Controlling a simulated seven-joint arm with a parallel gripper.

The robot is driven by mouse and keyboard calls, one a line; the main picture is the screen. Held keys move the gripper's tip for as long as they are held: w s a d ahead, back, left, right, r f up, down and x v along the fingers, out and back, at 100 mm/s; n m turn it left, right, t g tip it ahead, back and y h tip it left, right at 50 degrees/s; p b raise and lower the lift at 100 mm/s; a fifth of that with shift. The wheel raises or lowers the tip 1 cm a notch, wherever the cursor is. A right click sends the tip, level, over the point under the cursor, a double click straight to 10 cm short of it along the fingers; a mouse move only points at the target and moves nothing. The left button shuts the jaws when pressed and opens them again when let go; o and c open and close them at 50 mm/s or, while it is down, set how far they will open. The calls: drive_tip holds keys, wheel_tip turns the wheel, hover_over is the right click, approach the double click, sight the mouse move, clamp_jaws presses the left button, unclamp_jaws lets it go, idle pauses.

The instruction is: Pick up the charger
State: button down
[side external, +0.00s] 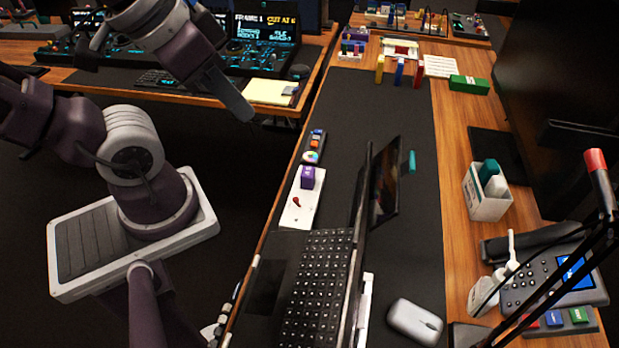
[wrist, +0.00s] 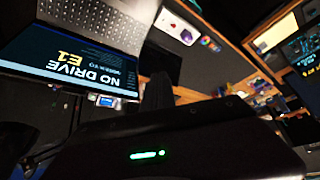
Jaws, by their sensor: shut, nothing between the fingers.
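No object shows clearly as the charger, and I cannot tell which one it is. A white object with an upright neck (side external: 488,293) stands beside the desk phone at the right in the side view; its kind is unclear. My gripper (side external: 240,108) is shut and empty, high at the upper left of the side view. It is left of the long desk and well apart from the objects on it. In the wrist view its dark fingers (wrist: 157,92) are together, with nothing visible between them.
An open laptop (side external: 318,285) stands on the dark mat (side external: 405,235), with a mouse (side external: 415,322) to its right. A white panel with a purple block (side external: 307,178) lies behind it. A white holder (side external: 488,202) and phone (side external: 550,275) are at right.

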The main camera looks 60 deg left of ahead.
drive_tip(key=c, duration=0.8)
unclamp_jaws()
